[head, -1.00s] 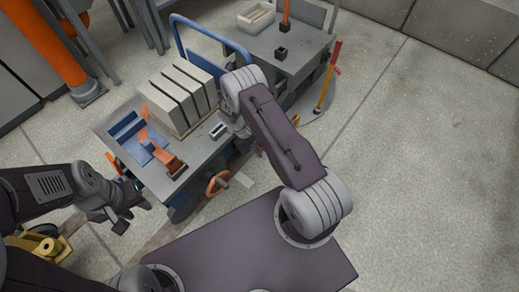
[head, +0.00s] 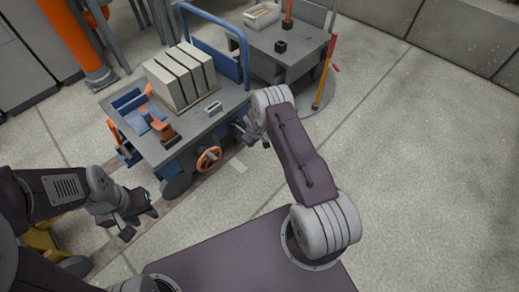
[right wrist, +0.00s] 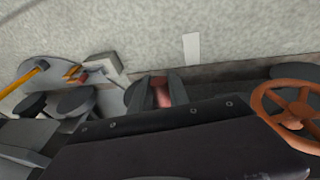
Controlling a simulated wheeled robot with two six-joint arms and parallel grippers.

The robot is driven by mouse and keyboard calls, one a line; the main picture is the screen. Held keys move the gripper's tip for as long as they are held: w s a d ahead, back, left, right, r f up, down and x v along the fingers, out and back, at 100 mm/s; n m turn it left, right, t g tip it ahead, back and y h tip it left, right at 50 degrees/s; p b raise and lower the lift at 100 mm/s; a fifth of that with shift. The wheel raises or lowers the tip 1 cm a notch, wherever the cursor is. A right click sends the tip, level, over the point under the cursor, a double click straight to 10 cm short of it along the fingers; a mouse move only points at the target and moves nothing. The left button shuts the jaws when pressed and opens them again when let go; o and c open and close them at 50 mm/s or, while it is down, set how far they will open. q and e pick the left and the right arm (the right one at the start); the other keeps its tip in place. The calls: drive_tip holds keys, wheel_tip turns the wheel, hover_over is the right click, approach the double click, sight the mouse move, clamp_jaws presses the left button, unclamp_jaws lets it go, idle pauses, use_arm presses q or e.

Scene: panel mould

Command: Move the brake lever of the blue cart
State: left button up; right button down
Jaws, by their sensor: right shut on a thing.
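The blue cart (head: 205,128) stands left of centre in the head view, with a grey deck, a blue push handle (head: 243,62) and an orange handwheel (head: 208,158) on its near side. My right gripper (head: 252,131) is low beside the cart's near right side. In the right wrist view its fingers (right wrist: 158,92) are shut on a red piece (right wrist: 160,93), which seems to be the brake lever's grip. The rest of the lever is hidden by the gripper. My left gripper (head: 137,216) is open and empty, in front of the cart's left end.
Several pale slabs (head: 180,75) and a blue tray with an orange clamp (head: 158,125) are on the deck. A grey table (head: 285,62) stands behind, with a yellow-and-red pole (head: 325,80) at its right. Floor at the right is clear.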

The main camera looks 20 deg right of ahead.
drive_tip(key=shift+w+f+t, duration=0.1)
drive_tip(key=shift+f+t, duration=0.5)
drive_tip(key=shift+f, duration=0.2)
drive_tip(key=shift+w+a+f+m+t+y+b, duration=0.1)
drive_tip(key=shift+w+f+t+y+b, duration=0.2)
drive_tip(key=shift+f+t, duration=0.3)
drive_tip(key=shift+w+a+f+m+t+y+b, duration=0.15)
drive_tip(key=shift+f+t+y+b, duration=0.15)
drive_tip(key=shift+f+t, duration=0.3)
drive_tip(key=shift+w+a+f+m+t+y+b, duration=0.1)
drive_tip(key=shift+w+f+t+y+b, duration=0.2)
drive_tip(key=shift+f+t, duration=0.25)
drive_tip(key=c, duration=1.3)
unclamp_jaws()
drive_tip(key=shift+f, duration=0.1)
drive_tip(key=shift+o, duration=0.2)
